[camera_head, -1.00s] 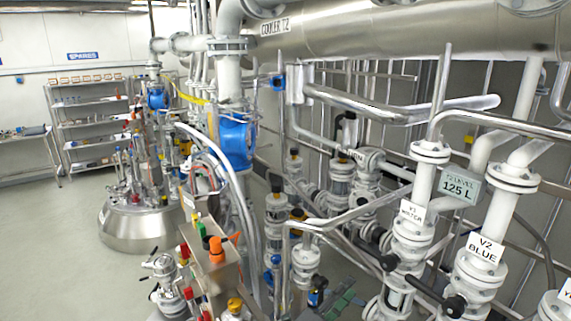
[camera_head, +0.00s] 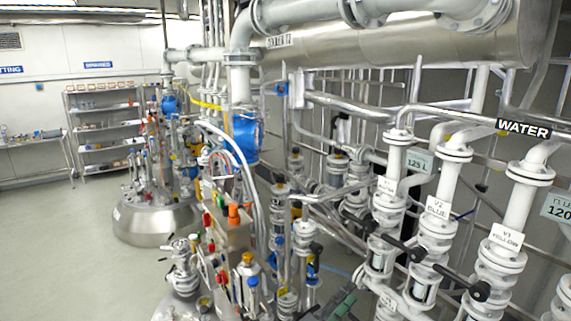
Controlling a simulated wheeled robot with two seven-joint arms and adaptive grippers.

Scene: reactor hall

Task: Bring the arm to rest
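A small dark, greenish jointed piece (camera_head: 341,304) shows at the bottom edge, a little right of the middle, among the pipes. It seems to be part of my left gripper, but its fingers cannot be made out. I cannot tell whether it is open or shut, or whether it holds anything. It overlaps the pipework in the picture; whether it touches anything is unclear. My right gripper and arm are not in view.
White valve columns labelled V2 BLUE (camera_head: 437,208) and V3 YELLOW (camera_head: 507,237) stand at right, with black handles sticking out. A panel with coloured knobs (camera_head: 234,214) stands left of centre. A steel vessel (camera_head: 150,222) is farther back. Open floor (camera_head: 70,260) lies at left.

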